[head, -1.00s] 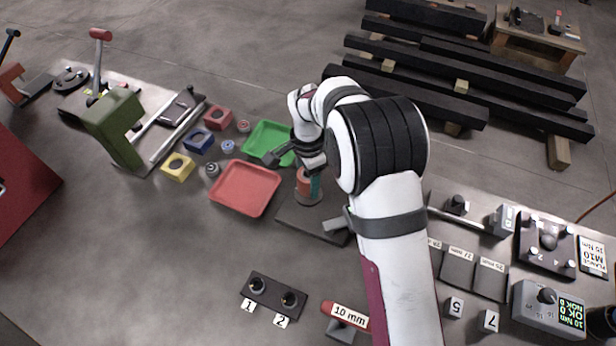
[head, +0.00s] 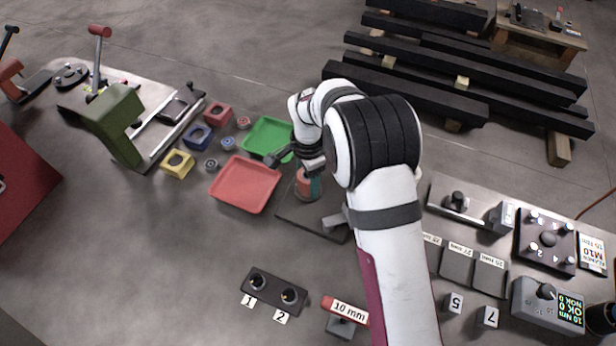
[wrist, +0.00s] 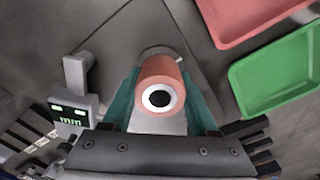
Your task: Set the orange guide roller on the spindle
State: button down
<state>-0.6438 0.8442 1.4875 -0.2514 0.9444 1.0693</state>
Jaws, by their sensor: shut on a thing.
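The orange guide roller (wrist: 158,84) stands between the two teal fingers of my gripper (wrist: 162,102), which is shut on its sides. In the wrist view, its near end shows a pale ring around a dark centre. In the head view, the roller (head: 303,179) shows beside one teal finger, over a dark plate (head: 290,216). A pale round edge shows under the roller. The spindle cannot be made out, and I cannot tell whether the roller is around it or above it.
A red tray (head: 245,185) and a green tray (head: 266,138) lie left of the plate. A small grey device with a green display (wrist: 70,115) stands beside the plate in the wrist view. Coloured blocks and a green press (head: 113,122) are farther left.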

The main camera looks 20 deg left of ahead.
grip_release()
jog(key=shift+r, duration=4.55)
jog(key=s+d+r, duration=0.4)
jog(key=d+r, duration=0.4)
jog(key=d, duration=0.4)
jog(key=s+d+n+y, duration=0.1)
jog(key=s+d, duration=0.5)
jog(key=s, duration=0.4)
jog(key=s+d+n, duration=0.1)
jog(key=s+d, duration=0.5)
jog(key=s, duration=0.4)
jog(key=shift+s+d+r+y, duration=0.3)
jog(key=shift+d+r+y, duration=0.05)
jog(key=shift+y, duration=0.05)
